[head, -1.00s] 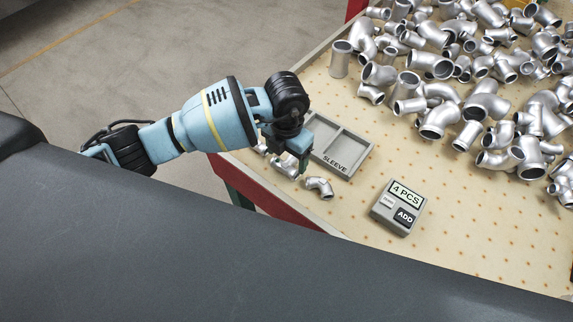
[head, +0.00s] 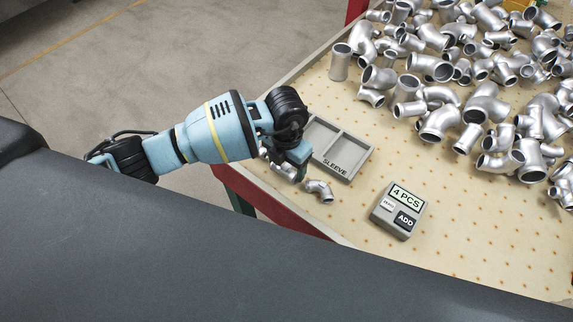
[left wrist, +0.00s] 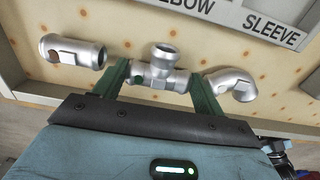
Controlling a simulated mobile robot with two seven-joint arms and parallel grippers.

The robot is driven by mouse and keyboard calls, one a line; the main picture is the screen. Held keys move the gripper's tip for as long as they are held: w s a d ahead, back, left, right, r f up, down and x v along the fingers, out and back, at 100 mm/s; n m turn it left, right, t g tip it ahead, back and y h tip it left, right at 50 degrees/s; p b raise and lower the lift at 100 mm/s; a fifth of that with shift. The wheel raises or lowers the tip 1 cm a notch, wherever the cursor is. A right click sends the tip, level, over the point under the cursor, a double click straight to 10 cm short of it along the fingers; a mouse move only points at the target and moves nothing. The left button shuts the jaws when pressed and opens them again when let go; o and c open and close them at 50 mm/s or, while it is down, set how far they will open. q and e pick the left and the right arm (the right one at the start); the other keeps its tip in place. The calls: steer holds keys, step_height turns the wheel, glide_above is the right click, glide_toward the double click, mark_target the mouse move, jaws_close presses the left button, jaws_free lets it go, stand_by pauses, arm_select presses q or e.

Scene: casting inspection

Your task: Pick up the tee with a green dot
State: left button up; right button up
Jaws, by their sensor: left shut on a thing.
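The tee (left wrist: 162,54) lies on the board between the two fingers of my left gripper (left wrist: 160,75) in the left wrist view. Its short branch points away from the gripper. A small dark greenish spot shows near its left end. The gripper is shut on the tee's body. In the head view my left gripper (head: 298,170) is low over the near edge of the table and hides most of the tee. My right gripper is not in view.
An elbow (left wrist: 236,85) lies close to the right finger; a pipe piece (left wrist: 75,50) with a brownish spot lies left. A grey tray (head: 358,170) marked SLEEVE sits just beyond. A counter box (head: 398,210) reads 4 PCS. Many fittings (head: 440,122) are heaped at the back right.

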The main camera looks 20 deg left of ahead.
mark_target(287, 166)
arm_select(q)
steer(key=shift+w+r, duration=0.1)
steer(key=shift+r, duration=0.5)
step_height(287, 166, up, 2)
steer(key=shift+r, duration=0.15)
steer(key=s+d+r, duration=0.1)
steer(key=s, duration=1.5)
steer(key=shift+d+r+p, duration=0.25)
steer(key=shift+p, duration=0.2)
arm_select(e)
steer(key=shift+w+r, duration=0.4)
steer(key=shift+r, duration=0.15)
